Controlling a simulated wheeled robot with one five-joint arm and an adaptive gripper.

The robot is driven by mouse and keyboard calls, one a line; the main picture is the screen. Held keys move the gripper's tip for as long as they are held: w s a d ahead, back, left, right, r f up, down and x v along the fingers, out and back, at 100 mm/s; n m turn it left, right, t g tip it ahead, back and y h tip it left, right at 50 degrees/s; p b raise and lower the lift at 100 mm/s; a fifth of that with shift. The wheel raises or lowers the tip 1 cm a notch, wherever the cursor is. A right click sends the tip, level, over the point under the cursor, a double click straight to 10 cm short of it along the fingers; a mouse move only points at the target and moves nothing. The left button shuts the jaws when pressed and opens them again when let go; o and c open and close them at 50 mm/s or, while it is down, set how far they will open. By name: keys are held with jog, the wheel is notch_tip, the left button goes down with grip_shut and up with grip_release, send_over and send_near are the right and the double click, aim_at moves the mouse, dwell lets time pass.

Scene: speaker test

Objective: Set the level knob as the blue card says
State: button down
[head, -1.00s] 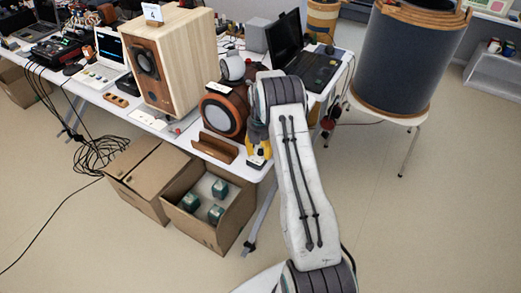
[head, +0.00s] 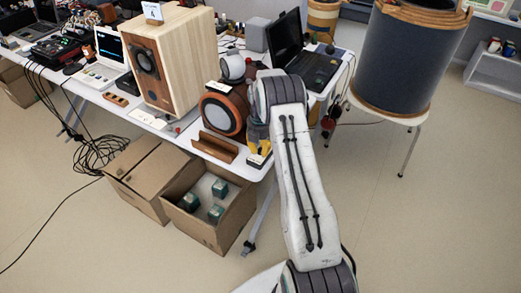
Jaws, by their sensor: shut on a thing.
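My gripper (head: 259,147) has yellow fingertips and points down at the front right corner of the white table. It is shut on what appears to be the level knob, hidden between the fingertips. Just under the fingertips is a small control box (head: 257,162) with a pale top, near the table edge. A small card (head: 152,11) stands on top of the wooden speaker; it looks white and bluish, and its marking is too small to read for certain.
The wooden speaker (head: 190,65), an orange-brown round-faced unit (head: 222,114) and a brown tray (head: 215,146) stand left of my gripper. A black laptop (head: 310,68) is behind. An open cardboard box (head: 215,236) and black cables (head: 95,155) lie on the floor.

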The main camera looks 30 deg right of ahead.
jog(key=m+b, duration=0.2)
jog(key=m, duration=0.3)
jog(key=shift+f, duration=0.2)
jog(key=m+b, duration=0.2)
jog(key=m, duration=0.3)
jog(key=shift+m, duration=0.3)
jog(key=m, duration=0.5)
jog(key=shift+s+b, duration=0.1)
jog(key=shift+b, duration=0.25)
jog(key=m, duration=1.1)
jog(key=shift+b, duration=0.35)
jog(key=m, duration=0.5)
jog(key=shift+m, duration=0.4)
jog(key=m, duration=0.5)
jog(key=shift+a+m, duration=0.1)
jog(key=shift+m, duration=2.2)
